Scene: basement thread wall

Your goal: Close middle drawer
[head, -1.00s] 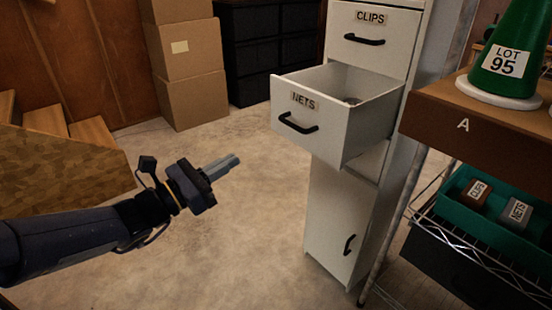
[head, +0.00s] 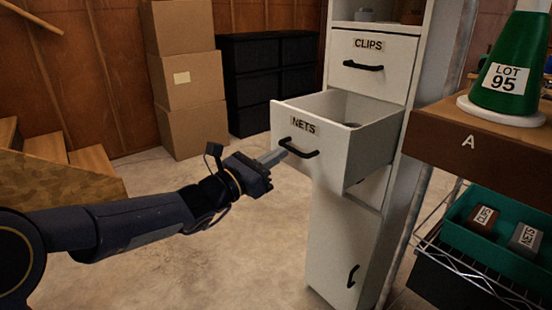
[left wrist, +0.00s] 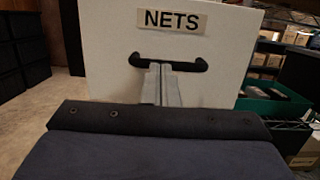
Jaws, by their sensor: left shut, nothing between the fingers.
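The middle drawer (head: 284,115), white with a NETS label and a black handle (head: 298,148), stands pulled out of the tall white cabinet (head: 336,235). Its front also shows in the left wrist view (left wrist: 105,45), with the handle (left wrist: 205,65) ahead of my fingers. My left gripper (head: 274,157) is shut and empty, its fingertips at or just short of the drawer front by the handle's left end. In the left wrist view the fingers (left wrist: 162,85) overlap the middle of the handle; I cannot tell whether they touch. My right gripper is not in view.
The CLIPS drawer (head: 345,75) above is shut. A brown-topped shelf rack (head: 440,150) with a green cone (head: 510,60) and a teal bin (head: 470,235) stands close at right. Boxes (head: 190,80) and black drawers (head: 262,65) stand behind.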

